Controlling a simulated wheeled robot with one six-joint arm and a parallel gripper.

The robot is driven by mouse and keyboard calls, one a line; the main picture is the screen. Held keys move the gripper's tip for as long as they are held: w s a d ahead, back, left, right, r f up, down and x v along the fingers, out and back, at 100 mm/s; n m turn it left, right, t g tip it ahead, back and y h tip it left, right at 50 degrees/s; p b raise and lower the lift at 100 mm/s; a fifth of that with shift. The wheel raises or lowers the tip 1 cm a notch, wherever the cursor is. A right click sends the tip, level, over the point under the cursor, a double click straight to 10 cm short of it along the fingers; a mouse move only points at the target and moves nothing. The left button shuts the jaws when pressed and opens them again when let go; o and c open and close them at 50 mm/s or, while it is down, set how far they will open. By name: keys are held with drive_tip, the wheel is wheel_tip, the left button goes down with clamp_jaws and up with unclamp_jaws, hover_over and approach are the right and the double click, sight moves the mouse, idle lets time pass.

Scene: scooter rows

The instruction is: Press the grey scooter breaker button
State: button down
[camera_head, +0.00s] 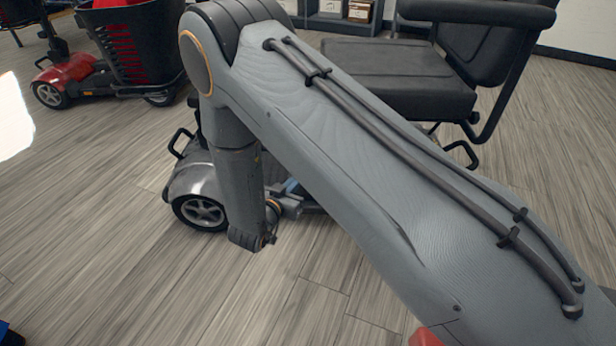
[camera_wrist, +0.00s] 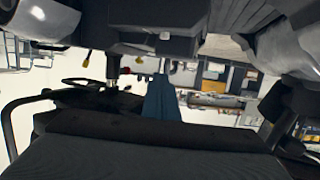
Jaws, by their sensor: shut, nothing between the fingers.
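The grey scooter shows behind my arm in the head view, with its silver front fender (camera_head: 190,180) and black seat (camera_head: 400,80). My arm hides much of its middle. I cannot tell which part is the breaker button, or whether the fingers touch anything.
A red scooter (camera_head: 65,70) with a black basket (camera_head: 135,45) stands at upper left in the head view. A low shelf (camera_head: 340,22) with boxes stands at the back. The wood-look floor (camera_head: 90,240) is open at left and front.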

idle(0.3)
drive_tip(key=b+x, duration=0.2)
drive_tip(key=x, duration=0.1)
drive_tip(key=f+b+x, duration=0.1)
drive_tip(key=b+x, duration=0.1)
drive_tip(key=x, duration=0.2)
drive_tip(key=b+x, duration=0.2)
drive_tip(key=x, duration=0.1)
drive_tip(key=shift+w+f, duration=0.1)
drive_tip(key=shift+f, duration=0.4)
drive_tip(key=shift+f+b, duration=0.65)
drive_tip(key=shift+f, duration=0.3)
